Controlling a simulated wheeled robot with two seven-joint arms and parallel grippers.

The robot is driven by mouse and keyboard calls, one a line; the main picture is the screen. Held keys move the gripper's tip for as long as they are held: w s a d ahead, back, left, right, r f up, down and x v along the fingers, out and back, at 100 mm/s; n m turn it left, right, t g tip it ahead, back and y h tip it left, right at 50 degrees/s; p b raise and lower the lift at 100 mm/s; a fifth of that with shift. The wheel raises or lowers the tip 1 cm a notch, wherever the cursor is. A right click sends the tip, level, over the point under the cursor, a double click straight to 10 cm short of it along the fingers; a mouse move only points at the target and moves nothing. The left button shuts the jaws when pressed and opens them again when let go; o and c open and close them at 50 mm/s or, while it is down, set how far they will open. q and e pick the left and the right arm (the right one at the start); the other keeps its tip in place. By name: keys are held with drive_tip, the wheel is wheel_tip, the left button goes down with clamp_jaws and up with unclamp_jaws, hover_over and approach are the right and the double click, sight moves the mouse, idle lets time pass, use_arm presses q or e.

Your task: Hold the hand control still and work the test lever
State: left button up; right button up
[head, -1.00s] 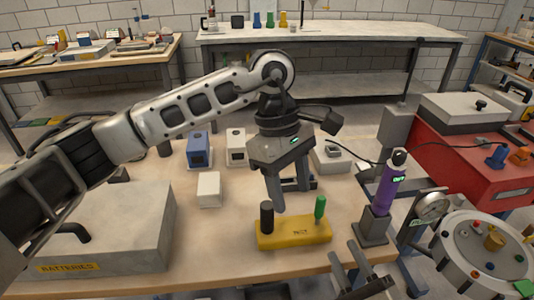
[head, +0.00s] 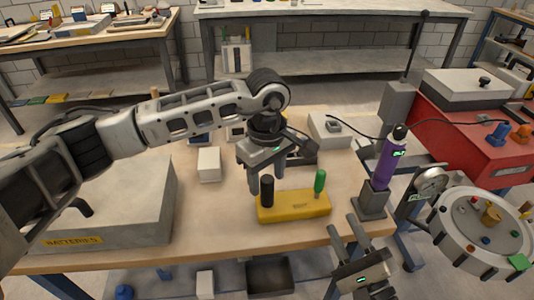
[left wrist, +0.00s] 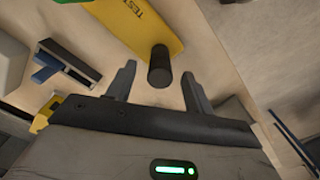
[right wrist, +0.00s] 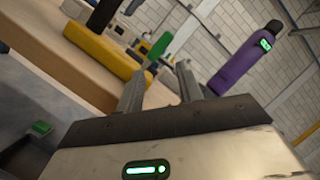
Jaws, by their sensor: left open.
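The yellow test block (head: 293,207) lies on the wooden table with an upright black lever (head: 267,191) at its left end and a green-topped lever (head: 319,182) at its right end. My left gripper (head: 264,176) is open at the black lever, which shows between and just beyond its fingertips in the left wrist view (left wrist: 159,68); I see no grip on it. The purple hand control (head: 390,160) stands upright in a grey holder (head: 371,203), its cable running back. My right gripper (head: 346,220) is open and empty, below and left of the holder at the table's front edge.
A grey batteries case (head: 120,215) fills the table's left. A white box (head: 209,164) and other small boxes stand behind the block. A gauge (head: 430,182) and round panel (head: 475,222) stand right, beside a red cabinet (head: 470,150).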

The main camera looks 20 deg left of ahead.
sight(267, 189)
use_arm(q)
drive_tip(key=shift+f, duration=2)
drive_tip(key=shift+c, duration=0.3)
